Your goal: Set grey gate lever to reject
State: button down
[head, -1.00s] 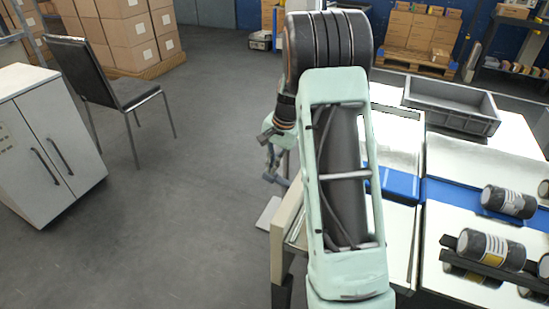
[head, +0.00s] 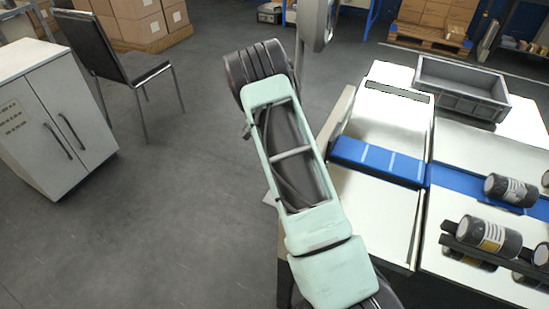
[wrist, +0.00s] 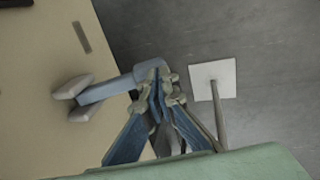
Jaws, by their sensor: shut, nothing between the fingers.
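The grey gate lever (wrist: 105,89) shows in the wrist view, left of my gripper, against a beige panel. Its arm slants down-left to a paler, forked-looking end (wrist: 71,98). My gripper (wrist: 158,82) is shut and empty, with its fingertips close to the lever's right end. I cannot tell whether they touch it. A dark slot-like mark (wrist: 82,37) lies on the panel above the lever. In the head view my arm hides the gripper, and I cannot make out the lever.
A white floor plate with a post (wrist: 213,80) stands right of my gripper.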

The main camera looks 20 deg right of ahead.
dwell(0.7)
jog(key=v, duration=1.2)
